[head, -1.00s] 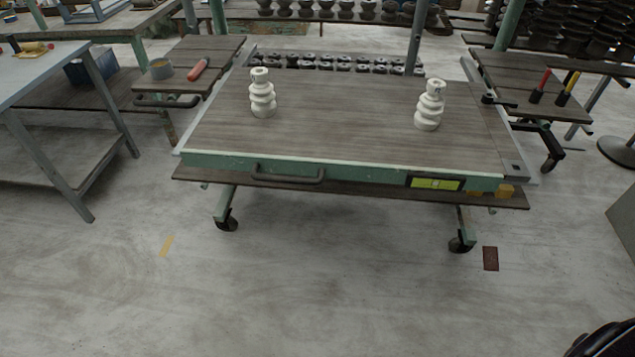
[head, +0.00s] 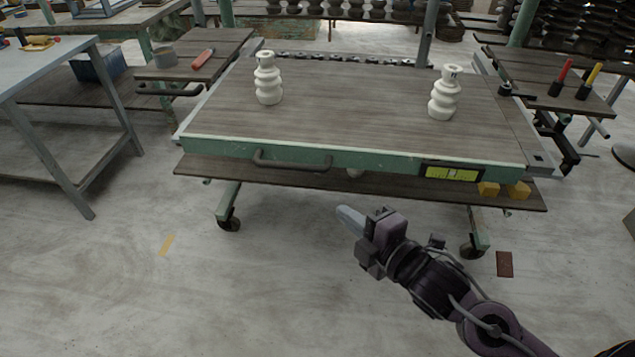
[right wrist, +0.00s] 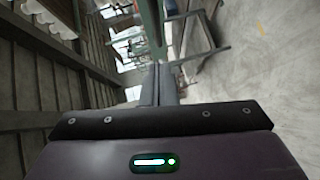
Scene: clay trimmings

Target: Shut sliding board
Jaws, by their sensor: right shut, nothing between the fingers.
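The sliding board (head: 340,105) is a brown wooden top on the wheeled cart, with a green front edge and a dark bar handle (head: 293,163) left of its middle. Two white ribbed pieces, left (head: 267,80) and right (head: 444,95), stand upright on it. Behind its far edge a strip with a row of small dark and grey items (head: 345,59) still shows. My right gripper (head: 350,219) is shut and empty, in front of the cart and apart from the handle. Its closed fingers (right wrist: 159,86) also show in the right wrist view. My left gripper is out of view.
A lower shelf (head: 225,171) juts out below the board. A grey table (head: 40,70) stands at left.

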